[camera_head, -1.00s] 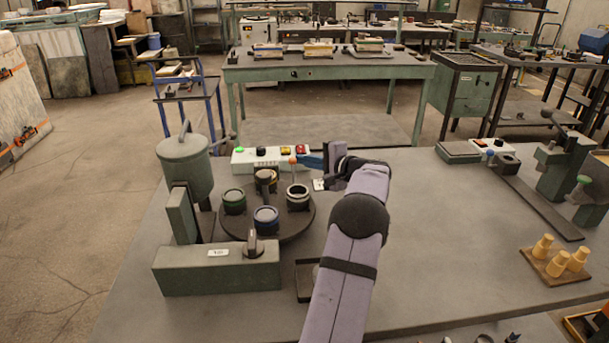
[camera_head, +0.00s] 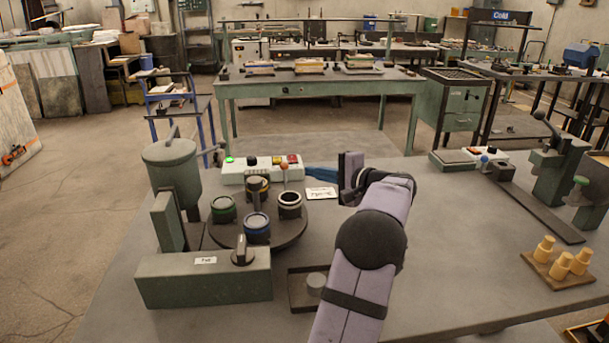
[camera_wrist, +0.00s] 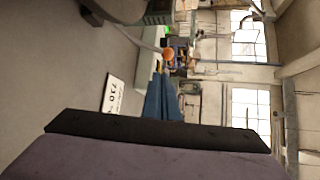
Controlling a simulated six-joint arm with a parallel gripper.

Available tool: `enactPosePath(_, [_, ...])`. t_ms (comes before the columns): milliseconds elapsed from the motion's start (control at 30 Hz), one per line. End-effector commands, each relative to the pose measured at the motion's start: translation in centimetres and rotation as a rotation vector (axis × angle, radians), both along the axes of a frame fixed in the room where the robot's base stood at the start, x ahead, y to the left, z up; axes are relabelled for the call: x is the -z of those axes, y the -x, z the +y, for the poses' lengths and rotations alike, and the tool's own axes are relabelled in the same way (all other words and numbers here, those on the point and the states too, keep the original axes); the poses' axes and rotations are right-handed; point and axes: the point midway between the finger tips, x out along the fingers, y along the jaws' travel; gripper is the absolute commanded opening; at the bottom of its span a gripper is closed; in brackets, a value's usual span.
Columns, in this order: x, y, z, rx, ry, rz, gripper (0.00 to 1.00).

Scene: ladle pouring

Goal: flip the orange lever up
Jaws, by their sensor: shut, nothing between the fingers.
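The orange lever (camera_head: 284,166) is a thin stem with an orange ball on top, in front of the white control box (camera_head: 260,170). In the head view the stem stands about upright with the ball at its upper end. In the wrist view the orange ball (camera_wrist: 168,54) shows just beyond my fingertips, its grey stem running to the upper left. My gripper (camera_head: 308,173), with blue fingers, is right of the lever with a visible gap. Its fingers (camera_wrist: 159,78) are shut and empty in the wrist view.
A dark round turntable (camera_head: 293,229) with several cups stands in front of the control box. A green tank (camera_head: 172,165) is at left. A white label card (camera_head: 321,193) lies below my gripper. The table to the right is mostly clear up to the yellow pegs (camera_head: 559,258).

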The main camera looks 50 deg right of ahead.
Motion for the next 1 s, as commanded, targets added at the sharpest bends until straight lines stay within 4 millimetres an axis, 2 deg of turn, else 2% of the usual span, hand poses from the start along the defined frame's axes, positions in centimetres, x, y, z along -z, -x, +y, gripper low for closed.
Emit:
enactPosePath(100, [-0.2,1.5,0.1,0.002,0.001,0.0,0.0])
enactPosePath(267, [-0.4,2.4,0.3,0.001,0.0,-0.001,0.0])
enactPosePath(767, [-0.5,2.5,0.3,0.0,0.001,0.0,0.0])
enactPosePath(867, [-1.2,1.9,0.8,-0.009,0.007,0.006,0.0])
enactPosePath(1000, [-3.7,-0.4,3.1,-0.045,0.037,0.032,0.0])
